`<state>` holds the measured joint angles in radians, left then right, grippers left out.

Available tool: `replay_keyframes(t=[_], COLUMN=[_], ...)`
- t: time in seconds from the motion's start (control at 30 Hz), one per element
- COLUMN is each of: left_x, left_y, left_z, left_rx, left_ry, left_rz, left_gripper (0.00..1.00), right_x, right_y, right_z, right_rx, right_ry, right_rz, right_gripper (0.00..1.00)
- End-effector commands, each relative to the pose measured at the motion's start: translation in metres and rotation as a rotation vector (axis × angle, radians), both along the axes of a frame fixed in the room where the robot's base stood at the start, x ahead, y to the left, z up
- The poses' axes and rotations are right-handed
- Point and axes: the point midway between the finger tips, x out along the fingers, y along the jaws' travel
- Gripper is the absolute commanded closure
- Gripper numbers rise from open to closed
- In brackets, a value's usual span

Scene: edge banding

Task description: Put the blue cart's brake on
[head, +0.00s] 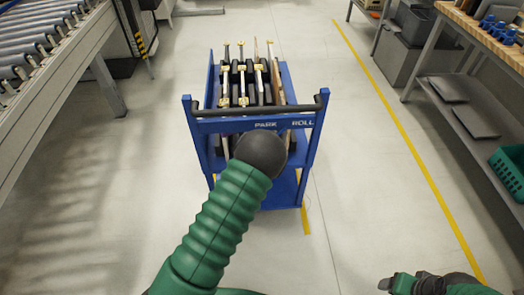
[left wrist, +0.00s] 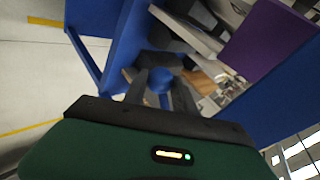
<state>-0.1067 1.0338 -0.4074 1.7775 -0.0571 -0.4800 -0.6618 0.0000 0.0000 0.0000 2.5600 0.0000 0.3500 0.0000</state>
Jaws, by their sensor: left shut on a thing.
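The blue cart (head: 203,125) stands ahead of me, with a dark handle bar (head: 255,109) on top of its near end. A blue panel under the bar carries the words PARK (head: 265,125) on the left and ROLL (head: 303,123) on the right. My left arm reaches to this panel, and its dark wrist hides the fingers in the head view. In the left wrist view my left gripper (left wrist: 160,84) is shut on a round blue knob (left wrist: 159,76). Which word the knob stands at is hidden. My right gripper (head: 400,284) is at the bottom right, away from the cart; its fingers are unclear.
Several upright boards (head: 259,82) stand in the cart. A roller conveyor (head: 45,45) is at the left. A workbench with a lower shelf (head: 470,120) and a green basket (head: 510,168) is at the right. Yellow lines mark the floor, which is clear on both sides of the cart.

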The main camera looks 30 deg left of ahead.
Motion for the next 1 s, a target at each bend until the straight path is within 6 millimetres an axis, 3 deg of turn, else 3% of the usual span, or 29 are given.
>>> replay_keyframes(t=[0.27, 0.3, 0.43, 0.8, 1.0], left_x=[0.000, 0.000, 0.000, -0.003, -0.033], left_y=[-0.002, -0.002, -0.002, -0.002, -0.015], left_z=[-0.001, -0.001, -0.001, 0.004, 0.032], left_rx=[0.001, 0.001, 0.000, -0.001, -0.001], left_ry=[0.002, 0.002, 0.001, 0.000, -0.001], left_rz=[-0.006, -0.006, -0.004, -0.002, -0.003], left_gripper=[1.00, 0.63, 0.46, 0.45, 0.45], right_x=[0.000, 0.000, 0.000, 0.000, 0.000], right_y=[0.000, 0.000, 0.000, 0.000, 0.000], right_z=[0.000, 0.000, 0.000, 0.001, 0.008], right_rx=[0.000, 0.000, 0.000, 0.000, 0.000], right_ry=[0.000, 0.000, 0.000, 0.000, 0.000], right_rz=[0.000, 0.000, 0.000, 0.000, 0.000], right_gripper=[0.27, 0.27, 0.27, 0.27, 0.27])
